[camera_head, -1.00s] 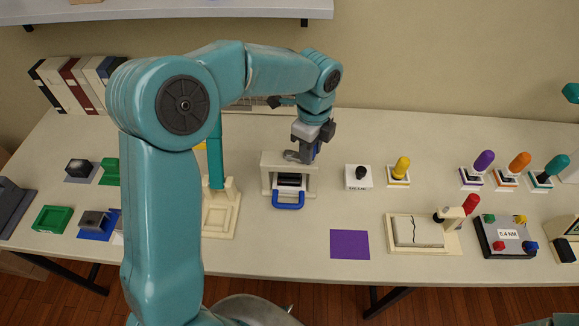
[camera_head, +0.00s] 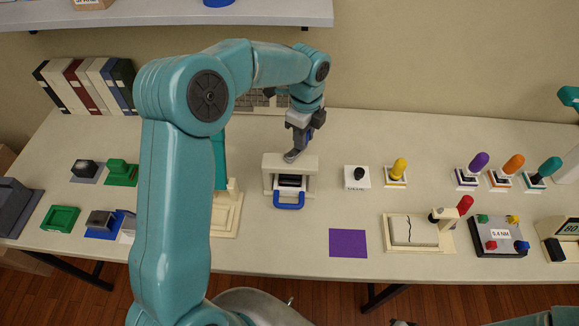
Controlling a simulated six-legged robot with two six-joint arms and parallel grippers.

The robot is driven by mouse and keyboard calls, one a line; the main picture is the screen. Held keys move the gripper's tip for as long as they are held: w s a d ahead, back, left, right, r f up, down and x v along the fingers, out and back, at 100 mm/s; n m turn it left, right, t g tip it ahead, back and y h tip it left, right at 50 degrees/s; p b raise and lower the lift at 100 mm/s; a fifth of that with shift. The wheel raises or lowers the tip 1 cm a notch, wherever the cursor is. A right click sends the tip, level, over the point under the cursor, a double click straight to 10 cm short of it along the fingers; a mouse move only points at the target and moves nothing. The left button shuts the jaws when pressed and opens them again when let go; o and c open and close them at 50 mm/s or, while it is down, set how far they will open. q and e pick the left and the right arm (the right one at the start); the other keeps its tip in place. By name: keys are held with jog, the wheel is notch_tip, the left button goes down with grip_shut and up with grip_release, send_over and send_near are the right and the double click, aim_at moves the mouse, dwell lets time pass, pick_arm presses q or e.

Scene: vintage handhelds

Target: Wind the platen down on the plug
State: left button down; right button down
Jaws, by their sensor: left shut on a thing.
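A small cream press (camera_head: 308,168) stands in the middle of the table, with a dark platen area (camera_head: 291,181) inside its frame. A blue U-shaped handle (camera_head: 289,206) sticks out at its front. My left gripper (camera_head: 295,153) is above the press top, pointing down and shut on a grey piece there, which looks like the press's winding crank (camera_head: 291,157). The gripper hides part of the piece. I cannot make out the plug inside the press.
A white block with a black knob (camera_head: 357,178) and a yellow-handled tool (camera_head: 398,169) stand right of the press. A purple mat (camera_head: 348,243) lies in front. A cream fixture (camera_head: 411,231) stands at right. My left arm hides the table left of the press.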

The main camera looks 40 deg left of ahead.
pick_arm(q)
jog(key=shift+d, duration=0.15)
jog(key=a, duration=0.3)
jog(key=shift+s, duration=0.3)
jog(key=shift+d, duration=0.1)
jog(key=shift+s+a+f, duration=0.1)
jog(key=shift+s+a, duration=0.9)
jog(key=shift+a, duration=0.1)
